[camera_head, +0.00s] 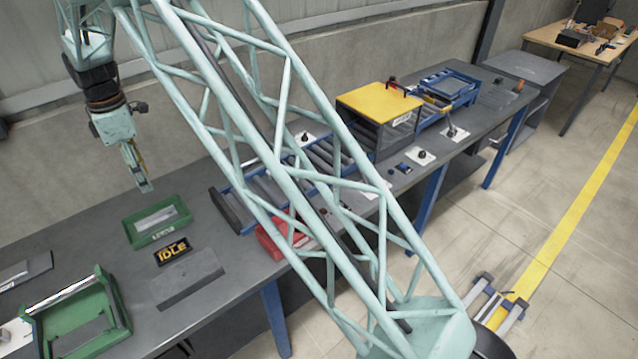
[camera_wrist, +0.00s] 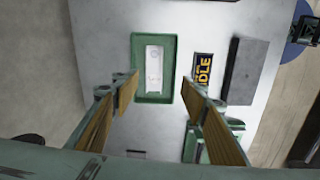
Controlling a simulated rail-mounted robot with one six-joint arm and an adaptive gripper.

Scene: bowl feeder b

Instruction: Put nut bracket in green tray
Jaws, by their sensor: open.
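A small green tray (camera_head: 134,233) lies on the grey workbench, and it also shows in the wrist view (camera_wrist: 138,90). A light-grey oblong piece (camera_head: 157,219) lies flat inside it, seen also between my fingers in the wrist view (camera_wrist: 154,66). It may be the nut bracket; I cannot tell its exact shape. My gripper (camera_head: 145,186) is open and empty, pointing down above the bench near the tray. In the wrist view its two fingers (camera_wrist: 161,88) stand apart, with the tray beyond their tips.
An IDLE sign (camera_head: 172,251) and a grey flat block (camera_head: 188,280) lie beside the tray. A larger green fixture with a handle (camera_head: 122,308) stands at lower left. A red bin (camera_head: 272,243), roller conveyor (camera_head: 262,185) and yellow-topped machine (camera_head: 380,103) stand to the right.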

